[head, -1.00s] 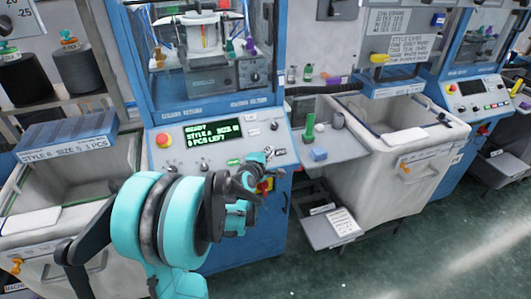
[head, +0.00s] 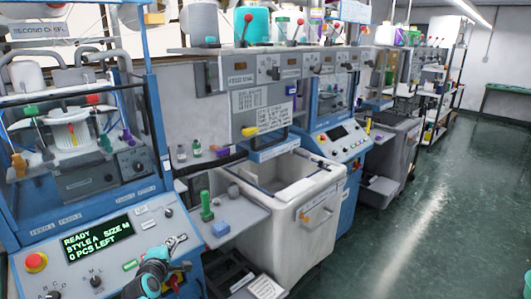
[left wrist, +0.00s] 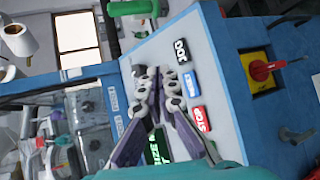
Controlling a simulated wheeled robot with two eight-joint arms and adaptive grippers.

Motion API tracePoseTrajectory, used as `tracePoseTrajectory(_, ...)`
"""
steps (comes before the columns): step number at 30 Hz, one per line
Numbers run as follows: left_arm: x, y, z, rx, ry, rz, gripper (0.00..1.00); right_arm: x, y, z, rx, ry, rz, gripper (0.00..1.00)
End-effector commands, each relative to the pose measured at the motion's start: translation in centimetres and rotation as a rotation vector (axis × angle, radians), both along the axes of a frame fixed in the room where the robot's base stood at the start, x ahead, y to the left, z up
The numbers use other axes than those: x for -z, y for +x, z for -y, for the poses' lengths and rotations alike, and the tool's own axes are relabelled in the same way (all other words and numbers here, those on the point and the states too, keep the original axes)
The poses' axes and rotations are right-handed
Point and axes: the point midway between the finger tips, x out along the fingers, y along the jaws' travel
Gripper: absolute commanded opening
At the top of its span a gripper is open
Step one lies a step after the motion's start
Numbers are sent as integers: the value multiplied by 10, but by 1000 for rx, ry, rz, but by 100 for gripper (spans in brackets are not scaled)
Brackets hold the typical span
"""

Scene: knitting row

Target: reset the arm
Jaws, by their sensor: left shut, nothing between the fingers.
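My left gripper (head: 176,244) is low in the head view, in front of the right part of a blue knitting machine's control panel (head: 105,238). In the left wrist view the gripper (left wrist: 157,78) has its fingers close together with nothing between them. Behind the fingers there are a blue RESET button (left wrist: 190,82), a red STOP button (left wrist: 197,118) and a black button (left wrist: 180,50). I cannot tell whether the fingertips touch the panel. My right gripper is in neither view.
The panel's screen (head: 97,239) reads READY, STYLE A, 0 PCS LEFT. A red knob (left wrist: 262,71) on a yellow plate is right of the buttons in the wrist view. A grey bin (head: 305,240) stands right of the machine. Open green floor (head: 430,240) lies at the right.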

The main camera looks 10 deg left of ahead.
Motion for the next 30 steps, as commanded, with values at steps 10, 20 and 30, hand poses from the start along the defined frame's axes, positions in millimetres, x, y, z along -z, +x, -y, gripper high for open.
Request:
tracePoseTrajectory(10, -10, -102, 133, 523, 642, -334, 0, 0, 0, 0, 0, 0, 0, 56)
tracePoseTrajectory(20, 21, -234, 186, 1046, 1231, -554, 0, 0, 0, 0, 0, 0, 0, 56)
tracePoseTrajectory(30, 31, -266, 189, 1181, 1373, -598, 0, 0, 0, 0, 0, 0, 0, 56)
